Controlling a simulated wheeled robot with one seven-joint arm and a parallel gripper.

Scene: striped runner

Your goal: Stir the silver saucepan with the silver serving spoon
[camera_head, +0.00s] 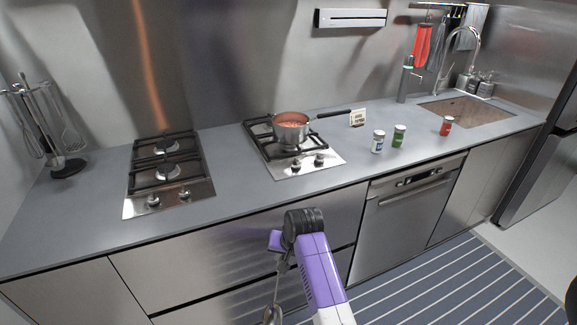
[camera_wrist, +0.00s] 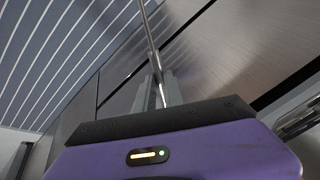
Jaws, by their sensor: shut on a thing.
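The silver saucepan (camera_head: 288,137) stands on the right hob, with reddish-orange contents (camera_head: 291,121) and a dark handle pointing right. My gripper (camera_wrist: 158,92) is shut on the thin metal handle of the silver serving spoon (camera_wrist: 147,30). In the head view the spoon (camera_head: 272,310) hangs down beside my purple arm, in front of the drawers and below counter height. Its lower end is near the bottom edge of that view. The fingertips are mostly hidden by my arm in the head view. The saucepan is not in the wrist view.
The right hob (camera_head: 318,166) and left hob (camera_head: 140,204) are set in the grey counter (camera_head: 225,165). Three small jars, white (camera_head: 377,143), green (camera_head: 398,137) and red (camera_head: 446,126), stand right of the saucepan, near a small sign (camera_head: 357,118). A utensil stand (camera_head: 66,166) is far left.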

